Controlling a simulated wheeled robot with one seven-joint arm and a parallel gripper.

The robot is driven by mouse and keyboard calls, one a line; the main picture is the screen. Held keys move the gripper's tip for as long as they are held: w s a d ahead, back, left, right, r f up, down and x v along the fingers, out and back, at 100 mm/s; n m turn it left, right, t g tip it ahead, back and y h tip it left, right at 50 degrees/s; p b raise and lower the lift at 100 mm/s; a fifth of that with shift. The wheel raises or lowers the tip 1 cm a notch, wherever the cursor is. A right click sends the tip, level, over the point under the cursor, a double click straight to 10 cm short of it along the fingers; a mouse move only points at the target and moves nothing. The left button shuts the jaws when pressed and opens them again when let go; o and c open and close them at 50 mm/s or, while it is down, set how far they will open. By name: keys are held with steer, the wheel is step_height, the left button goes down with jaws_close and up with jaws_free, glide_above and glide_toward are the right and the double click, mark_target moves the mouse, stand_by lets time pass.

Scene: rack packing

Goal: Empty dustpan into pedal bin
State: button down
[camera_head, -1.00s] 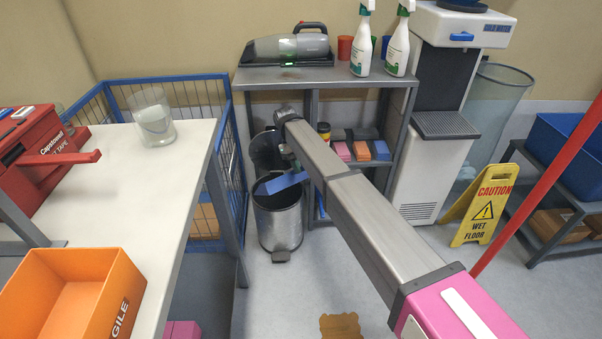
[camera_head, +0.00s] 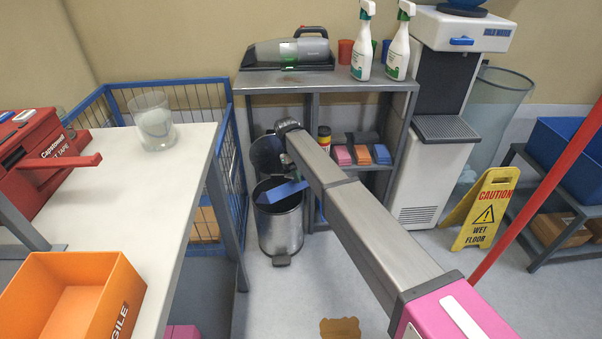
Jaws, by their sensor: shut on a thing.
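The pedal bin (camera_head: 281,232) is a silver cylinder with a dark rim, standing on the floor beside the shelf unit. Its dark lid (camera_head: 266,154) is raised at the back, so its mouth is open. The blue dustpan (camera_head: 280,191) is over the bin's mouth and looks tilted, its left end lower. My gripper (camera_head: 298,174) is at the dustpan's right end, mostly hidden by my arm, and is shut on the dustpan. Any contents of the dustpan or the bin are too small or dark to tell.
A grey shelf unit (camera_head: 290,83) with a hand vacuum (camera_head: 290,50) and spray bottles stands behind. A white table (camera_head: 170,170) and a blue wire cage (camera_head: 235,150) are at left. A yellow wet-floor sign (camera_head: 482,210) stands at right. A brown patch (camera_head: 340,328) lies on the floor.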

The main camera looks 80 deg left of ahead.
steer(key=shift+f, duration=0.1)
stand_by(0.4)
steer(key=shift+d+r+y, duration=0.1)
steer(key=shift+r+y, duration=0.2)
step_height(320, 180, up, 8)
steer(key=g+y, duration=0.1)
steer(key=y, duration=0.2)
steer(key=g+y, duration=0.1)
steer(key=y, duration=0.2)
steer(key=shift+d+r, duration=0.1)
steer(key=shift+d, duration=0.05)
steer(key=shift+a+r+g+y, duration=0.3)
steer(key=shift+r+y, duration=0.25)
steer(key=shift+y, duration=0.05)
